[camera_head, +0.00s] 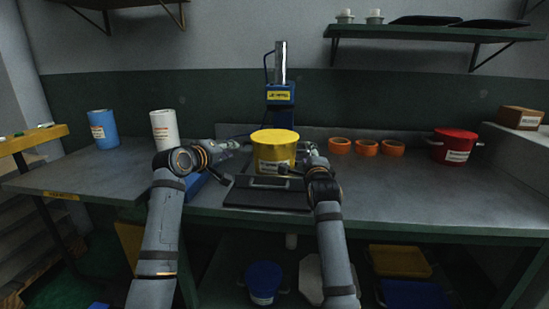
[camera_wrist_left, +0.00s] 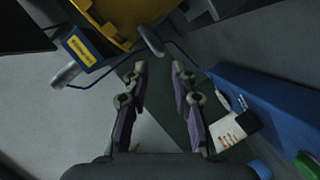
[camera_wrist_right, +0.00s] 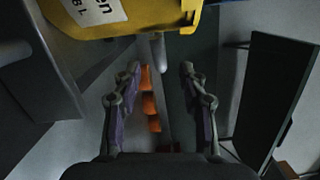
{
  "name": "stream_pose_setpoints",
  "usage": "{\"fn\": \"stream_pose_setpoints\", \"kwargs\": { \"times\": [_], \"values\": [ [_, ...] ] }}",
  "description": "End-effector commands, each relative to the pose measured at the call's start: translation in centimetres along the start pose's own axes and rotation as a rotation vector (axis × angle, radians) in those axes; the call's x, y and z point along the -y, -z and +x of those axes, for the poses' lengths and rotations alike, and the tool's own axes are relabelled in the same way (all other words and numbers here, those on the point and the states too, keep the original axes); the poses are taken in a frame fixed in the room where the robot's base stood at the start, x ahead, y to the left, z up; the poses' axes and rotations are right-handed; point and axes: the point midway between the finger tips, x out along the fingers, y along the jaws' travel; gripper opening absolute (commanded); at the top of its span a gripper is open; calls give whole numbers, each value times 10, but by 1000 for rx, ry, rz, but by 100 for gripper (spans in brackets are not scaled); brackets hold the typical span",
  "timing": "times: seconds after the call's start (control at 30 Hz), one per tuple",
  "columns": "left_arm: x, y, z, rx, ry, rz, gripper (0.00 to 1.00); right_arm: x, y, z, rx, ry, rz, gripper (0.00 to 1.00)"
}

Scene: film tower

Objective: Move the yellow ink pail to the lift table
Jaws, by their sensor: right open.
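The yellow ink pail (camera_head: 273,152) stands upright at the middle of the workbench, by a black plate (camera_head: 262,198) and in front of a blue column. I cannot tell which object is the lift table. My left gripper (camera_head: 240,147) is open at the pail's left side. In the left wrist view, the pail (camera_wrist_left: 133,22) and a grey side lug are just beyond the fingertips (camera_wrist_left: 159,67). My right gripper (camera_head: 303,158) is open at the pail's right side. In the right wrist view, the pail (camera_wrist_right: 120,18) and its other lug are beyond the empty fingertips (camera_wrist_right: 160,68).
A blue column (camera_head: 280,95) rises behind the pail. Orange rings (camera_head: 366,148) and a red pail (camera_head: 454,146) are to the right. Blue (camera_head: 103,128) and white (camera_head: 164,130) cylinders are to the left. A yellow-topped stand (camera_head: 33,139) is at the far left.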

Motion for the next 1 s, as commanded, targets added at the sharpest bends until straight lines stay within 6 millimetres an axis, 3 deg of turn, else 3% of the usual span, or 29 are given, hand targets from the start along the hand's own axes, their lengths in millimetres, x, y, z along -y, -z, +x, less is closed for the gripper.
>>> {"fn": "stream_pose_setpoints", "kwargs": {
  "times": [0.2,0.4,0.9,1.0],
  "values": [
    [-1,0,43,3,1,0,26,1,0,44,-1,0,-4,42],
    [0,0,69,2,0,0,26,1,0,69,-1,0,-2,42],
    [0,0,80,0,0,1,26,0,0,80,-1,1,0,42],
    [0,0,80,0,0,1,12,0,0,80,-1,1,0,29]
  ]
}}
